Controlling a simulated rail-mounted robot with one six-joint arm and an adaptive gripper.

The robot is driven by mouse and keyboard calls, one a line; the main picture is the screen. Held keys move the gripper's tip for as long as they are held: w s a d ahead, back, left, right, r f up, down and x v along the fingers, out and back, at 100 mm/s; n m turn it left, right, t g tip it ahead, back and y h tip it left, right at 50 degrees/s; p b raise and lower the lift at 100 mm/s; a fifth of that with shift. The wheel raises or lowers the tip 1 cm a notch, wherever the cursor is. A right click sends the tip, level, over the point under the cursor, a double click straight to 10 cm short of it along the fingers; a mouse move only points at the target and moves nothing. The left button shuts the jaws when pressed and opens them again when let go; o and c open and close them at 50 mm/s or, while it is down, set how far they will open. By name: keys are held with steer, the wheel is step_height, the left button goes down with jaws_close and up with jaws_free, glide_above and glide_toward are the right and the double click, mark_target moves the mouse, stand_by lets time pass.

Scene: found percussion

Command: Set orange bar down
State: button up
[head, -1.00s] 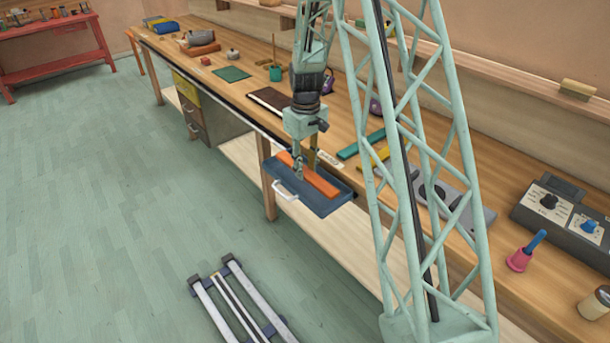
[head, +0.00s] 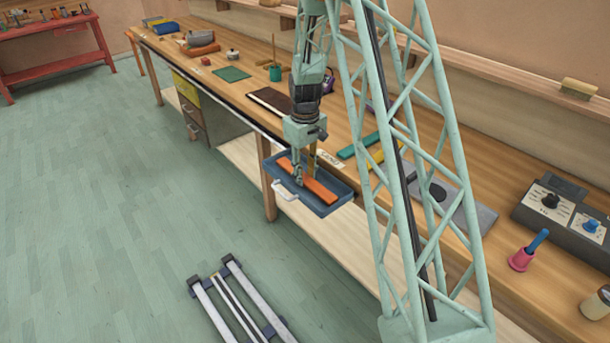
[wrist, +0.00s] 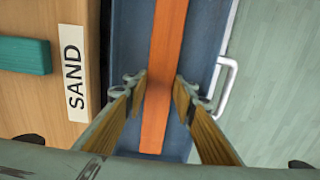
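The orange bar (head: 318,187) lies lengthwise within the outline of a blue drawer-like tray (head: 346,186) that sticks out from the bench front. In the wrist view the orange bar (wrist: 168,50) runs between my two fingers, over the blue tray floor (wrist: 203,40). My gripper (head: 300,180) points down at the bar. In the wrist view both fingertips of my gripper (wrist: 161,85) are close against the bar's sides, with no clear gap. Whether the bar's underside touches the tray floor is hidden.
The tray's white handle (head: 285,190) faces the open floor. A SAND label (head: 330,158) is on the bench edge beside the tray. A teal bar (head: 357,146) and a yellow bar (head: 376,157) lie on the bench behind it. My lattice column stands at right.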

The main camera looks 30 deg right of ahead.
mark_target(305, 178)
steer(key=o, duration=0.5)
steer(key=shift+c, duration=0.2)
steer(key=shift+r, duration=0.1)
step_height(305, 178, up, 12)
steer(key=p, duration=0.1)
steer(key=shift+p, duration=0.35)
steer(key=shift+r, duration=0.1)
stand_by(0.6)
